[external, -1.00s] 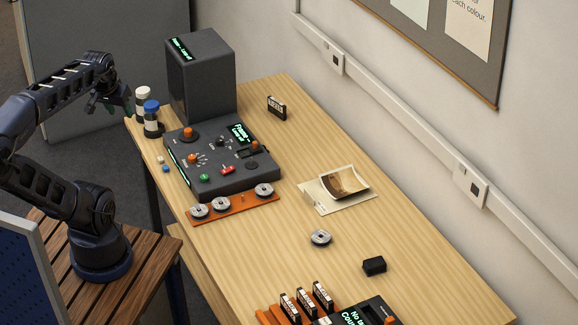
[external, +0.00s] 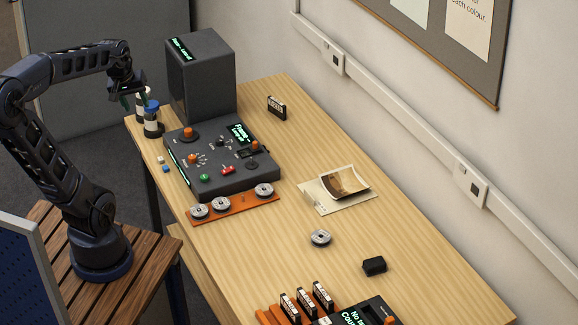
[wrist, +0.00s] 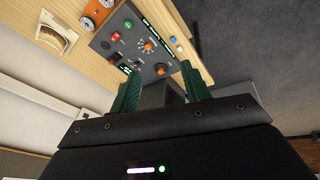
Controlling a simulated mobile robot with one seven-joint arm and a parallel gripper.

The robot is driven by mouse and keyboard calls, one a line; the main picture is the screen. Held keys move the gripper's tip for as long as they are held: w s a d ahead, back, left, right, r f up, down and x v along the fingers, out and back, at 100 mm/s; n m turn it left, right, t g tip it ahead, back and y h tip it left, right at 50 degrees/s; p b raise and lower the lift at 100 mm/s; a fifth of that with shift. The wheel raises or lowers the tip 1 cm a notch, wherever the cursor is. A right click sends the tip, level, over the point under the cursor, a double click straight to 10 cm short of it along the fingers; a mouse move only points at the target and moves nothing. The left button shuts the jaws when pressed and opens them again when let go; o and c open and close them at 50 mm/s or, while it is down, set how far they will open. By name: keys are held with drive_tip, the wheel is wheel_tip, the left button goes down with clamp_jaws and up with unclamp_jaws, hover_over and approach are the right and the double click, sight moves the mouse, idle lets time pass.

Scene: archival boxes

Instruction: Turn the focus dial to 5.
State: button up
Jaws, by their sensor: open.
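A dark control console (external: 228,181) lies on the table, with orange knobs on its top. One orange knob (external: 188,132) sits on a round dark base at the back left. Another orange knob (external: 193,158) has small marks around it; it also shows in the wrist view (wrist: 149,47). The labels are too small to read, so I cannot tell which is the focus dial or its setting. My gripper (external: 134,100) is open and empty, in the air left of the console near the bottles.
A tall dark box (external: 202,80) with a lit display stands behind the console. An orange strip (external: 236,208) with reels lies before the console.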

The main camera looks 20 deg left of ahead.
drive_tip(key=w+d+f+n+g, duration=0.25)
drive_tip(key=w+f+n, duration=0.4)
drive_tip(key=w, duration=0.35)
drive_tip(key=n+y, duration=0.1)
drive_tip(key=n, duration=0.6)
hover_over(192, 157)
wheel_tip(192, 157, down, 15)
drive_tip(key=shift+g, duration=0.45)
wheel_tip(192, 157, down, 10)
drive_tip(key=shift+w+f, duration=0.1)
drive_tip(key=shift+f, duration=0.1)
drive_tip(key=c, duration=1)
